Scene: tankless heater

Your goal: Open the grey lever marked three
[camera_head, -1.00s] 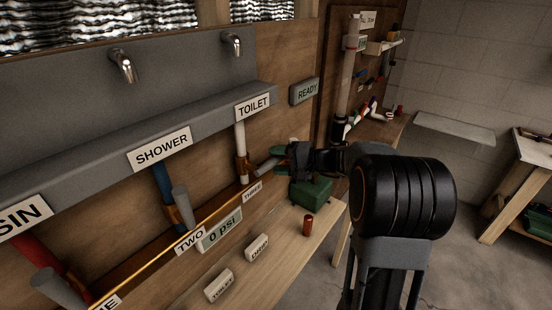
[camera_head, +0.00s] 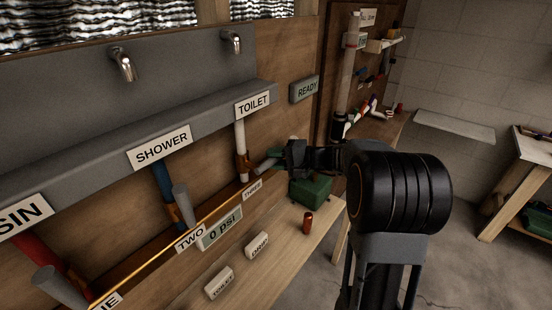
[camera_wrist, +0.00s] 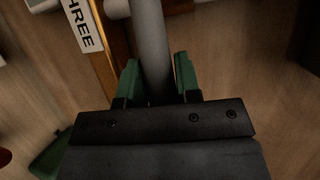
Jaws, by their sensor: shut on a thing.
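The grey lever marked three (camera_head: 265,164) sits at the foot of the white pipe under the TOILET sign, and sticks out to the right. Its THREE label (camera_head: 252,190) is just below it. In the wrist view the grey lever (camera_wrist: 151,45) runs between the two green fingers of my gripper (camera_wrist: 157,80). My gripper (camera_head: 283,157) is shut on the lever's outer part in the head view, where its fingertips are partly hidden. The label also shows in the wrist view (camera_wrist: 82,25).
Other grey levers stand at TWO (camera_head: 183,204) and at the lower left (camera_head: 60,287). A green box (camera_head: 311,188) and a red cylinder (camera_head: 307,223) are on the bench (camera_head: 275,262) below my gripper. A gauge (camera_head: 220,227) reads 0 psi.

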